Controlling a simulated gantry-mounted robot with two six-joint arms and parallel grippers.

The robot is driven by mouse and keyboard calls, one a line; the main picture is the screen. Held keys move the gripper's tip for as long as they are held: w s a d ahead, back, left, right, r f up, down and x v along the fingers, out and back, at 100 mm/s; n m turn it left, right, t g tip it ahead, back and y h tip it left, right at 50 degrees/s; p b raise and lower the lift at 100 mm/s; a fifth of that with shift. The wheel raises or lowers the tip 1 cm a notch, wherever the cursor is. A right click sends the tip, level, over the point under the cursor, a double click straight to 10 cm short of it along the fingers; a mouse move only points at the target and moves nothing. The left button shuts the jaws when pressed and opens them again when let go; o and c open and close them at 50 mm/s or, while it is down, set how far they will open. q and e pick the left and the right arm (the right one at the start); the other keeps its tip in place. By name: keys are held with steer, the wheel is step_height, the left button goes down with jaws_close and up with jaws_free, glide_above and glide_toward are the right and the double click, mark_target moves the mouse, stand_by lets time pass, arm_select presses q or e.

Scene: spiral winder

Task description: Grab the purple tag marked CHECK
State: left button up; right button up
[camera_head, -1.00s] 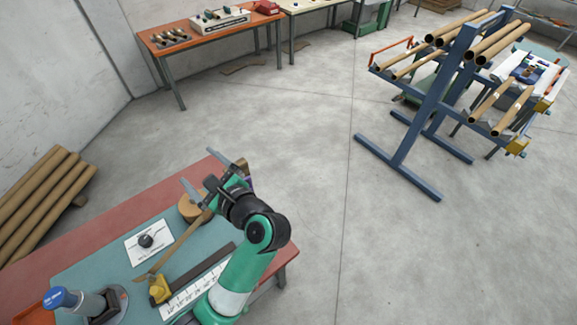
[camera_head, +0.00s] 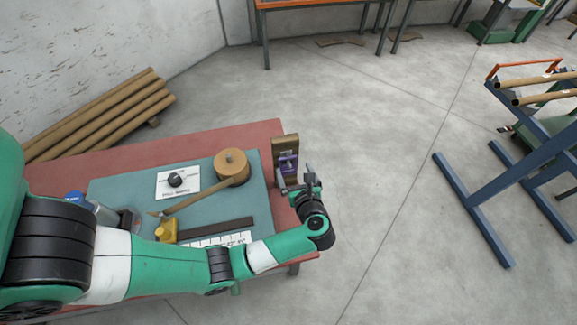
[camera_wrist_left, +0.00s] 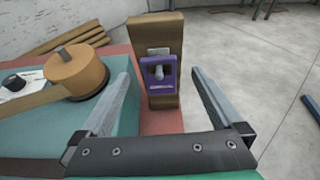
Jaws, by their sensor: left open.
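The purple tag (camera_head: 288,162) hangs on the front of an upright brown wooden board (camera_head: 279,147) at the table's right end. In the left wrist view the purple tag (camera_wrist_left: 160,74) sits on a light peg, facing me; its lettering is too small to read. My left gripper (camera_head: 295,185) is open, with its fingers pointing towards the board. In the left wrist view the tag lies between the two fingers (camera_wrist_left: 162,82) in the picture, a little beyond the tips, and nothing is held. My right gripper is out of view.
A brown tape roll (camera_head: 231,166) with a strip pulled out lies on the teal mat (camera_head: 205,205). A black knob (camera_head: 175,180) on a white plate and a yellow block (camera_head: 167,230) are nearby. Cardboard tubes (camera_head: 105,115) are stacked by the wall.

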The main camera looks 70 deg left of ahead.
mark_target(288, 159)
arm_select(q)
steer(key=shift+x, duration=3.1)
steer(key=shift+s+d+f, duration=0.1)
steer(key=shift+s, duration=0.05)
jaws_close()
